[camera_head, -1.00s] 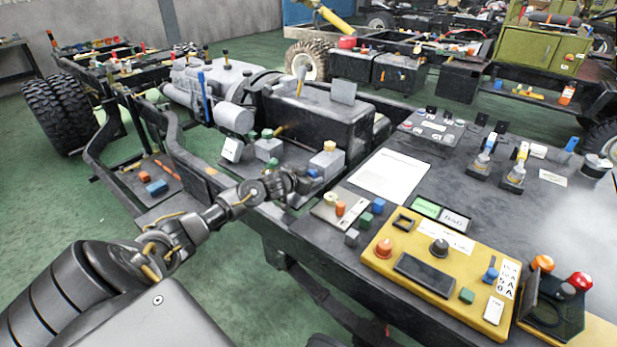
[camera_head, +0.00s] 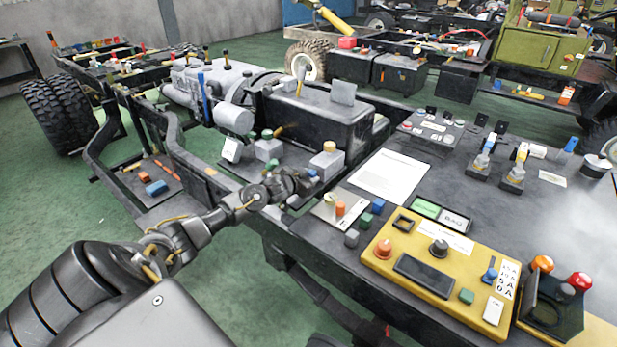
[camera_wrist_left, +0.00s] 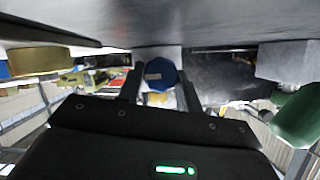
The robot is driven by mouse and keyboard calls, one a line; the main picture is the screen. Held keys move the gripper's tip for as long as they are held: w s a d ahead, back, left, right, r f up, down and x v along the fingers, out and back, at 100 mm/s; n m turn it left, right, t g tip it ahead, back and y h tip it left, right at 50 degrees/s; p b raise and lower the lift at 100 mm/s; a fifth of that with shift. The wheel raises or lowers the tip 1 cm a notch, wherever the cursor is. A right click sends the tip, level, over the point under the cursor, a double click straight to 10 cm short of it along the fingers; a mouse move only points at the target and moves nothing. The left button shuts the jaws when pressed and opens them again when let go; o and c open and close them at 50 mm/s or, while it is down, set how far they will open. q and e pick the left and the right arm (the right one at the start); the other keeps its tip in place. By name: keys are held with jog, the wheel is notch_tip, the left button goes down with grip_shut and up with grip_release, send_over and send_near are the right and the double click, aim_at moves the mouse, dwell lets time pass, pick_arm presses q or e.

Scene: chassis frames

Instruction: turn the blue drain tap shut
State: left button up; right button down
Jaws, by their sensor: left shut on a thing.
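The blue drain tap (camera_wrist_left: 160,73) shows in the left wrist view as a round blue knob with a small tan mark, in front of a grey block. My left gripper (camera_wrist_left: 160,92) has one dark finger on each side of the knob and is shut on it. In the head view my left gripper (camera_head: 305,180) reaches the near side of the chassis frame, and only a small bit of blue (camera_head: 312,173) shows at its tip. The fingers are hard to make out there. My right gripper is not in view.
A grey block with a yellow cap (camera_head: 327,160) stands just behind the gripper. A green knob (camera_wrist_left: 298,115) is to the right in the wrist view. A yellow control box (camera_head: 440,275) and a white sheet (camera_head: 390,175) lie on the bench to the right.

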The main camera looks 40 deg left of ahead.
pick_arm(q)
jog(key=o, duration=0.9)
jog(key=shift+o, duration=0.5)
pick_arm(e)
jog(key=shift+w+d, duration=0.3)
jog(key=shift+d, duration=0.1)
pick_arm(q)
jog(key=shift+s, duration=0.1)
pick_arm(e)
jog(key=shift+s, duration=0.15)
pick_arm(q)
jog(key=shift+s+r, duration=0.15)
jog(key=shift+s, duration=0.1)
jog(key=v, duration=0.8)
jog(key=shift+s+p, duration=0.4)
jog(key=shift+s+d+r, duration=0.15)
jog(key=shift+s+r, duration=0.2)
jog(key=shift+s, duration=0.25)
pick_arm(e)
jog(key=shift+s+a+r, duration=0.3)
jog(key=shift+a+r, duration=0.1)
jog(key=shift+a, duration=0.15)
